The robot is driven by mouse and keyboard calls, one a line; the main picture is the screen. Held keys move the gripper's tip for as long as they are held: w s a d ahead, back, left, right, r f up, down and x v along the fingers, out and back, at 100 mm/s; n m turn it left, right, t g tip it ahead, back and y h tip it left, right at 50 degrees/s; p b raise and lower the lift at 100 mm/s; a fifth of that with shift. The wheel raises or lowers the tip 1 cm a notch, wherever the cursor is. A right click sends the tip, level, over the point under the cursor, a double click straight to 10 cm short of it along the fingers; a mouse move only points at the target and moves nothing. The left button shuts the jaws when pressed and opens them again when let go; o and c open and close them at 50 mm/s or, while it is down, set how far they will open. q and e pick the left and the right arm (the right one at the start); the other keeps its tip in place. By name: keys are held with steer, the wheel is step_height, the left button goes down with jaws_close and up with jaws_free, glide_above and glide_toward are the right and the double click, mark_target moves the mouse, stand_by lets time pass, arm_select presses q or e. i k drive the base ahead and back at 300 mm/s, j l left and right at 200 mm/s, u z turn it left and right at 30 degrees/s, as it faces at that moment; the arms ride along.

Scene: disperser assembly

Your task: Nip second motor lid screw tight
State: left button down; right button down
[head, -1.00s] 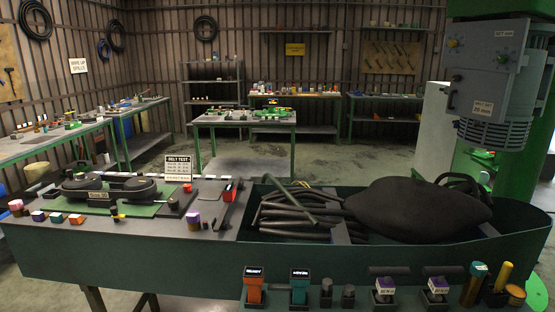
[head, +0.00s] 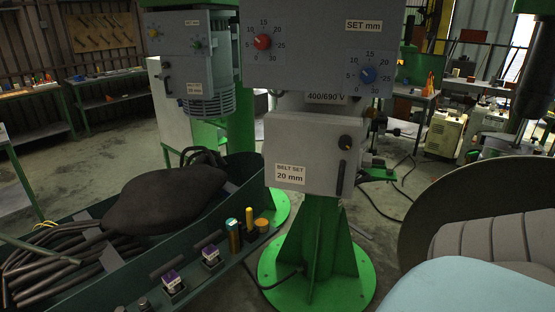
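A grey panel (head: 300,60) with a red dial (head: 262,42), a blue dial (head: 368,75) and a "SET mm" label faces me. Below it a "400/690 V" label (head: 326,98) shows, partly covered. Under that is a grey box (head: 300,140) marked "BELT SET 20 mm", with a round dark knob (head: 345,142) and a black upright handle (head: 340,178). I cannot pick out a motor lid or its screws for certain. A finned grey motor (head: 212,95) stands behind at the left. Neither gripper is in view.
A green pedestal (head: 316,255) with a wide round foot carries the grey box. A dark green trough (head: 215,255) at the left holds a black bag (head: 165,195) and hoses (head: 50,255). A large dark disc (head: 420,230) and a pale blue surface (head: 480,285) fill the lower right.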

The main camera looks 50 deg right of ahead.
mark_target(345, 141)
steer(key=z, duration=1.8)
